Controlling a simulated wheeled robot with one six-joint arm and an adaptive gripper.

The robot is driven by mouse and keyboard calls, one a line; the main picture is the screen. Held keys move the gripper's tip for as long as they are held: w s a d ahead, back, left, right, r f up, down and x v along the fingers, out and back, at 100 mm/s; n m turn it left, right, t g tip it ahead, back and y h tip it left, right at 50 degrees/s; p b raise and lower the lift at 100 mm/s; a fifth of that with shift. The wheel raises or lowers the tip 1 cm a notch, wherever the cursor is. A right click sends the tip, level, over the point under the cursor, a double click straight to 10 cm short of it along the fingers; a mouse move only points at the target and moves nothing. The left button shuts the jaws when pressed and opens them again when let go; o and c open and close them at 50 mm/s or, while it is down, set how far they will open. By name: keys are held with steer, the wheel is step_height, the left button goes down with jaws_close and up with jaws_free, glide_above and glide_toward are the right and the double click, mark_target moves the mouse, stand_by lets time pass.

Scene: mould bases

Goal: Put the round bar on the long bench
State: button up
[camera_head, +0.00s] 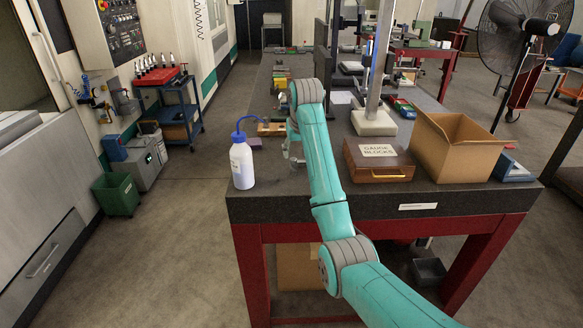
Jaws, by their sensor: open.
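The long bench (250,205) has a dark speckled top and red legs and runs away from me through the middle of the view. My teal arm reaches over its near end. My gripper (296,160) is small in the view, low over the bench top, just right of a white wash bottle and partly hidden by my arm. It is open. I cannot make out a round bar; it may be hidden behind my arm or too small to tell.
On the bench are the white wash bottle (242,165), a brown gauge blocks case (379,162), an open cardboard box (450,148) and a stand with a pale base (374,123). A blue tool cart (178,106) stands left. The floor left of the bench is clear.

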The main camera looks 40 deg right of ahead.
mark_target(293, 165)
steer(key=x, duration=0.8)
steer(key=shift+w+a, duration=0.1)
steer(key=shift+a, duration=0.1)
jaws_close()
